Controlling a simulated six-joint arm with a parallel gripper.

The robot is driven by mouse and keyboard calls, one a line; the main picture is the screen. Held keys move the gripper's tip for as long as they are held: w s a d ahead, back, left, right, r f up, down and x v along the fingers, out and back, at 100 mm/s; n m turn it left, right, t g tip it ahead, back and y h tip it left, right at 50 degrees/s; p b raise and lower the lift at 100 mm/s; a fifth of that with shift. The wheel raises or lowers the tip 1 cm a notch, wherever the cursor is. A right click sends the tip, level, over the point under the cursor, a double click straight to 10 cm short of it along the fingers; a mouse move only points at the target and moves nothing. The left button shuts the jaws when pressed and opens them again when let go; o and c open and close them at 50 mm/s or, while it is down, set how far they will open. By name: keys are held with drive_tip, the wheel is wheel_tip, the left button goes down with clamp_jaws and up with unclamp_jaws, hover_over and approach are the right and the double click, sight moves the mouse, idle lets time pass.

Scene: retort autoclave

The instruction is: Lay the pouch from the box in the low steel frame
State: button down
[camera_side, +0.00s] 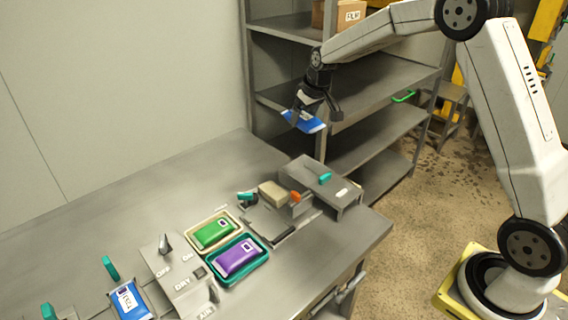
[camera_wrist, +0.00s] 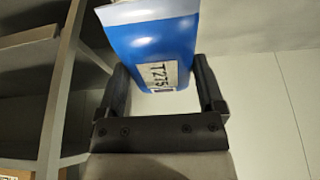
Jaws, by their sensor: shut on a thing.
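My gripper (camera_side: 318,106) is shut on a blue and white pouch (camera_side: 304,121), high above the bench near the grey shelf. The wrist view shows this pouch (camera_wrist: 150,42) between the two fingers, with a white label reading T275. A green pouch (camera_side: 213,233) lies in a cream tray (camera_side: 191,248), and a purple pouch (camera_side: 238,257) lies in a teal tray (camera_side: 265,279). Another blue pouch-like item (camera_side: 131,301) with a white label lies at the lower left. I cannot tell for sure which fixture is the low steel frame.
A steel bench (camera_side: 160,190) has free room toward the wall. It carries a switch panel (camera_side: 180,283), a beige block (camera_side: 272,193) and a raised steel cover (camera_side: 319,181) with a teal handle. A cardboard box (camera_side: 328,14) stands on the grey shelf (camera_side: 376,97).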

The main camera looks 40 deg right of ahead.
drive_tip(key=s+a+f, duration=0.5)
drive_tip(key=s+a, duration=0.2)
drive_tip(key=s, duration=0.1)
drive_tip(key=s+a+f+g, duration=0.1)
drive_tip(key=s+a+f, duration=0.4)
drive_tip(key=s+a, duration=0.3)
drive_tip(key=shift+s+a+f, duration=0.2)
drive_tip(key=shift+s+f, duration=0.05)
drive_tip(key=shift+s, duration=0.55)
approach(266, 221)
drive_tip(key=shift+s+d+f, duration=0.1)
drive_tip(key=shift+d+f, duration=0.05)
drive_tip(key=shift+f, duration=0.35)
drive_tip(key=shift+w+f, duration=0.55)
drive_tip(key=shift+f, duration=0.05)
drive_tip(key=shift+f, duration=0.1)
drive_tip(key=shift+w+f, duration=0.3)
drive_tip(key=shift+f, duration=1.45)
